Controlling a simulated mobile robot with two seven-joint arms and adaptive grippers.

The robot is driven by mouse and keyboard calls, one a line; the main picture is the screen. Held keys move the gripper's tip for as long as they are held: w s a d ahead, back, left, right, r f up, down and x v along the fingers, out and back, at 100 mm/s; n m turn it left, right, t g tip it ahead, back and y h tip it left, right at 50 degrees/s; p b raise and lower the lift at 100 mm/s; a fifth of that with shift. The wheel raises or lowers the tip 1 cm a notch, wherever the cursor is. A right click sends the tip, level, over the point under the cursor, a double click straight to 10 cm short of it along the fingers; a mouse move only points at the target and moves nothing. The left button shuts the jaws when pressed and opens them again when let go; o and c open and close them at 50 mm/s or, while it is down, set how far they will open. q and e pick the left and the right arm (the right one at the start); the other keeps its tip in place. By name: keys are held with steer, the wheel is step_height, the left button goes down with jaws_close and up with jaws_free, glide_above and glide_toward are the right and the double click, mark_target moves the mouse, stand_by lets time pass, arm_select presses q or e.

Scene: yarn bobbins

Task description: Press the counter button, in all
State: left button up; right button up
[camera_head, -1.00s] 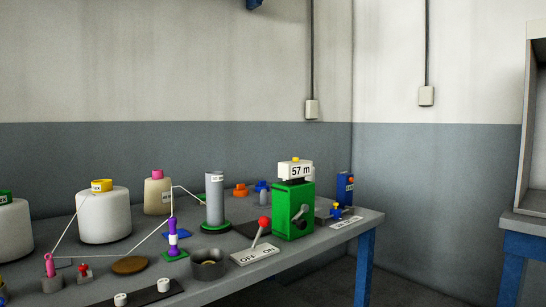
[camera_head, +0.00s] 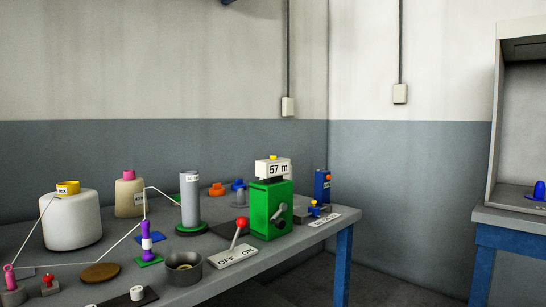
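The counter (camera_head: 273,169) is a white box that reads "57 m". It sits on top of a green machine (camera_head: 265,208) with a dark crank on its front. A small yellow button (camera_head: 273,157) is on the counter's top. Neither of my grippers shows in the head view.
A red-knobbed lever (camera_head: 238,232) stands on an OFF/ON plate in front of the green machine. A grey cylinder (camera_head: 190,200), white yarn cone (camera_head: 72,220) and metal bowl (camera_head: 184,268) share the grey table. A second blue-legged table (camera_head: 520,225) with a grey cabinet stands at right.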

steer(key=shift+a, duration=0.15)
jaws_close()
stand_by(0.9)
